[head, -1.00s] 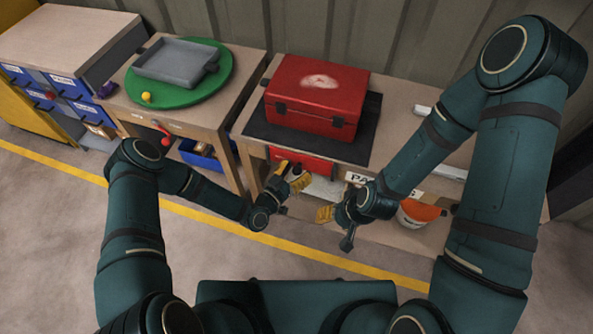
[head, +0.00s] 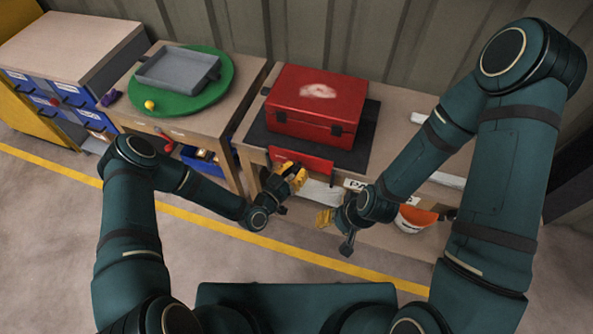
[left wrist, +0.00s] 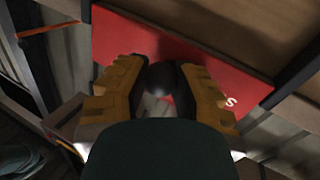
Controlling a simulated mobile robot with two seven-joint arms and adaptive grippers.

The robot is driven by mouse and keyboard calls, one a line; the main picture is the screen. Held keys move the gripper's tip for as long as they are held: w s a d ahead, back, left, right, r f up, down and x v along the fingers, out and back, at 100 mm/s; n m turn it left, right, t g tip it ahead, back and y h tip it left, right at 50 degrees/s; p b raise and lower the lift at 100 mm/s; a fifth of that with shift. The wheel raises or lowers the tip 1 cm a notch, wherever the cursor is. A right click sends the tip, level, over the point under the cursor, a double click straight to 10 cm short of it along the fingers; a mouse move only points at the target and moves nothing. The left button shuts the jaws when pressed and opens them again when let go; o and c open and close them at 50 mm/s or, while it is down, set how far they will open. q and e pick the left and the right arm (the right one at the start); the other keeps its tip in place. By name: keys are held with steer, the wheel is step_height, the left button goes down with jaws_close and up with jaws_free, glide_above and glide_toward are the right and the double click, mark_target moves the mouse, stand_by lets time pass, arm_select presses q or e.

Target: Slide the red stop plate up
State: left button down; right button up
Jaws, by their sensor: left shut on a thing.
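The red stop plate (head: 303,161) stands upright at the front edge of the bench, below the red toolbox. Its top edge shows in front of the dark mat. It also fills the upper middle of the left wrist view (left wrist: 130,40), with a white letter at its lower right. My left gripper (head: 297,178) is at the plate's front. In the left wrist view its yellow fingers (left wrist: 163,88) are shut on the plate's dark round knob (left wrist: 164,78). My right gripper (head: 325,218) hangs in front of the bench, apart from the plate; its finger opening is unclear.
The red toolbox (head: 318,104) sits on the dark mat (head: 258,135), just behind the plate. A white bucket with orange contents (head: 416,217) stands low at the right. A green disc (head: 222,88) with a grey tray (head: 176,70) lies on the left bench.

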arm_select(q)
steer(key=shift+w+r, duration=0.1)
steer(key=shift+r, duration=0.15)
steer(key=c, duration=0.7)
jaws_free()
steer(key=shift+s+a+f, duration=0.1)
steer(key=shift+s+a, duration=0.25)
steer(key=shift+s, duration=0.1)
steer(key=v, duration=1.1)
steer(key=shift+f, duration=0.1)
